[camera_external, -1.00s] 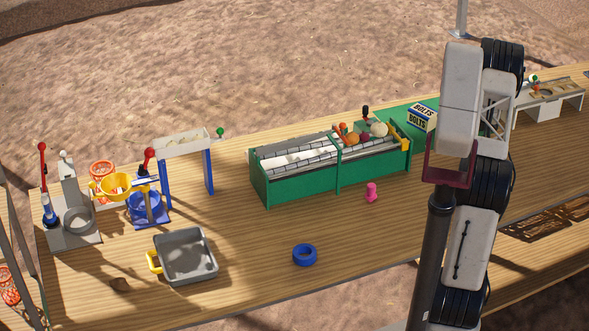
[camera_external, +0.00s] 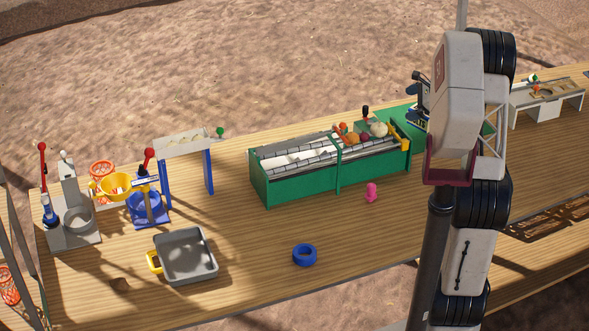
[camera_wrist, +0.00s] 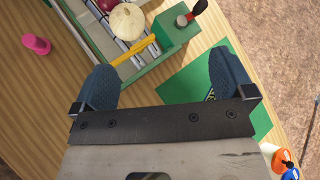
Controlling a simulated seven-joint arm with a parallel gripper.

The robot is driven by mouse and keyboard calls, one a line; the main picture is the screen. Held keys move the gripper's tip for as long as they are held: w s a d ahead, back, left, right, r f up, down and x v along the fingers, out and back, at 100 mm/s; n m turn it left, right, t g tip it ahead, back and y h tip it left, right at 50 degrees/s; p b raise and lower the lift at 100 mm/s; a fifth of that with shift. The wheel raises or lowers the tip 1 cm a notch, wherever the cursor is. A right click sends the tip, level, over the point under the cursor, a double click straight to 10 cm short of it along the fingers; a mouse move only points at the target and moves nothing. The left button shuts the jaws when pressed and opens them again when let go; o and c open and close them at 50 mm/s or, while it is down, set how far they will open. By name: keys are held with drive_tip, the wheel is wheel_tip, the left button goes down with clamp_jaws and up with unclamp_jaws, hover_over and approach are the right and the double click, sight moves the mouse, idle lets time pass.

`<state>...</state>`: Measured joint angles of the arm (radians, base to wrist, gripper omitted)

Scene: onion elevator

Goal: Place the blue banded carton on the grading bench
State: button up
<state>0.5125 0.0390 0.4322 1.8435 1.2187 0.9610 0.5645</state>
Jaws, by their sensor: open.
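The carton (camera_external: 417,124), white with dark blue bands and "BOLTS" lettering in the earlier view, sits on the green mat right of the conveyor; my arm and gripper now hide most of it. In the wrist view only a small lettered bit (camera_wrist: 210,97) shows beside the right finger. A low grey-white bench with round openings (camera_external: 547,94), which looks like the grading bench, stands at the far right.
The green conveyor (camera_external: 290,184) holding vegetables stands left of my gripper. A pink piece (camera_external: 371,192), blue ring (camera_external: 304,255) and grey tray (camera_external: 185,256) lie on the wooden table. Blue and grey stands are far left. The table's front middle is mostly clear.

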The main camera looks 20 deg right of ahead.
drive_tip(key=s+a+r+n+g+h, duration=0.1)
drive_tip(key=s+a+r+n+g, duration=0.2)
drive_tip(key=s+a, duration=0.35)
drive_tip(key=s+a+r+n+h, duration=0.1)
drive_tip(key=s+a+r+n, duration=0.25)
drive_tip(key=s+a, duration=0.3)
drive_tip(key=s+a+r+n+g, duration=0.2)
drive_tip(key=s+a+n, duration=0.3)
drive_tip(key=s+a, duration=0.15)
drive_tip(key=s+a+n+h, duration=0.2)
drive_tip(key=s+n, duration=0.3)
drive_tip(key=s, duration=0.6)
drive_tip(key=s+a+n+h, duration=0.2)
drive_tip(key=s+n, duration=0.3)
drive_tip(key=s, duration=0.6)
drive_tip(key=shift+s+a+r+h, duration=0.25)
drive_tip(key=shift+a+r+h, duration=0.1)
drive_tip(key=shift+h, duration=0.45)
